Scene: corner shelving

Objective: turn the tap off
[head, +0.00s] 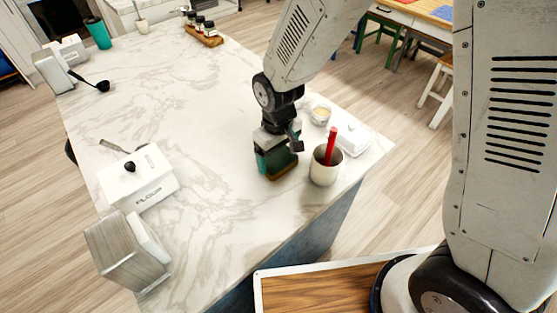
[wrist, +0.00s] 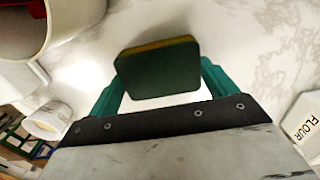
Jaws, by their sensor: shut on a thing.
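No tap shows in either view. My gripper (head: 276,160) is low over the marble counter (head: 180,110), near its right edge. Its teal fingers are shut on a sponge (wrist: 158,72), dark green with a yellowish layer. In the wrist view the gripper (wrist: 160,80) has one finger on each side of the sponge. In the head view the sponge (head: 284,172) is partly hidden by the gripper; I cannot tell whether it touches the counter.
A pale cup (head: 323,173) with a red utensil stands just right of my gripper. A small bowl (head: 320,113) and white dish (head: 352,141) are behind it. A flour box (head: 140,185) stands left. The counter's middle is clear.

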